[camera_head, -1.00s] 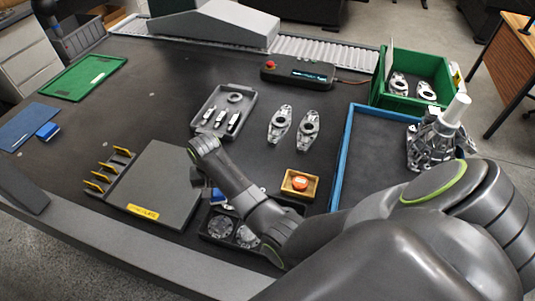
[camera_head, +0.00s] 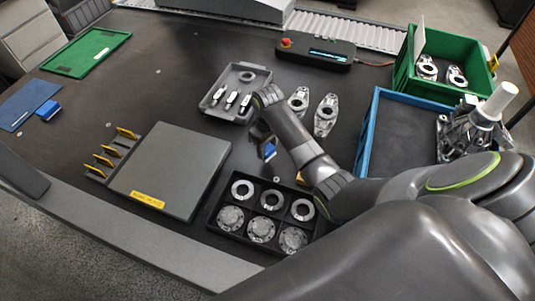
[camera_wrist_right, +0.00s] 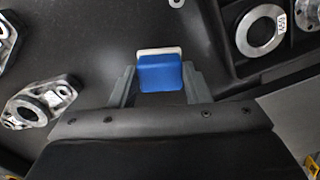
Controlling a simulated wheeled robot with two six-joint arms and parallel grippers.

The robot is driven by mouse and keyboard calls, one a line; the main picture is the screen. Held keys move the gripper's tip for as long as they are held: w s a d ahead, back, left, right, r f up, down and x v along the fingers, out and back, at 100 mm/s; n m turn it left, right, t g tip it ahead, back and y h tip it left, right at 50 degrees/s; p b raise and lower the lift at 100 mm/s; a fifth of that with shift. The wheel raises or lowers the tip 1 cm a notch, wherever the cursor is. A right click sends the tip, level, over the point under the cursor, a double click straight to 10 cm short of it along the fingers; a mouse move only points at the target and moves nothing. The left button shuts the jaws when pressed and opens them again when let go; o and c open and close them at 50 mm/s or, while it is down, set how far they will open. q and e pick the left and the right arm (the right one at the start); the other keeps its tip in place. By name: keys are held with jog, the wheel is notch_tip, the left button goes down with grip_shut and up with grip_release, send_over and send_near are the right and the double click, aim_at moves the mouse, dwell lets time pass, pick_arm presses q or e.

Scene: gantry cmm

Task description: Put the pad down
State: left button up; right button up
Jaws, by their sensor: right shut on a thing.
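My right gripper (camera_head: 267,146) is shut on a small blue pad (camera_head: 269,152) with a white edge. In the right wrist view the pad (camera_wrist_right: 159,75) sits between the two grey fingers of the gripper (camera_wrist_right: 159,88). In the head view it is over the dark table, between the grey parts tray and the black compartment tray; I cannot tell whether it touches the table. Another blue block (camera_head: 48,110) lies at the left beside the blue mat (camera_head: 27,103). My left gripper is not in view.
The black tray (camera_head: 208,218) holds rings and round flanges. Around are a grey plate (camera_head: 175,165) with yellow-tipped slots, a grey parts tray (camera_head: 215,107), two metal links (camera_head: 325,115), a blue-rimmed tray (camera_head: 367,135) and a green bin (camera_head: 430,91). The left-centre table is clear.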

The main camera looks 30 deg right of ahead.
aim_at(268, 149)
notch_tip(268, 149, down, 3)
jog(key=shift+f, duration=0.2)
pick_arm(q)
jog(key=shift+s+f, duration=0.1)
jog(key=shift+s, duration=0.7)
pick_arm(e)
jog(key=shift+f, duration=0.3)
jog(key=shift+f, duration=0.1)
jog(key=o, duration=0.9)
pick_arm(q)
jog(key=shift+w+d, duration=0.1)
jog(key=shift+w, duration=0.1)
pick_arm(e)
notch_tip(268, 149, up, 11)
jog(key=shift+r, duration=0.1)
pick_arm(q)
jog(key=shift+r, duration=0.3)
pick_arm(e)
jog(key=shift+r, duration=0.55)
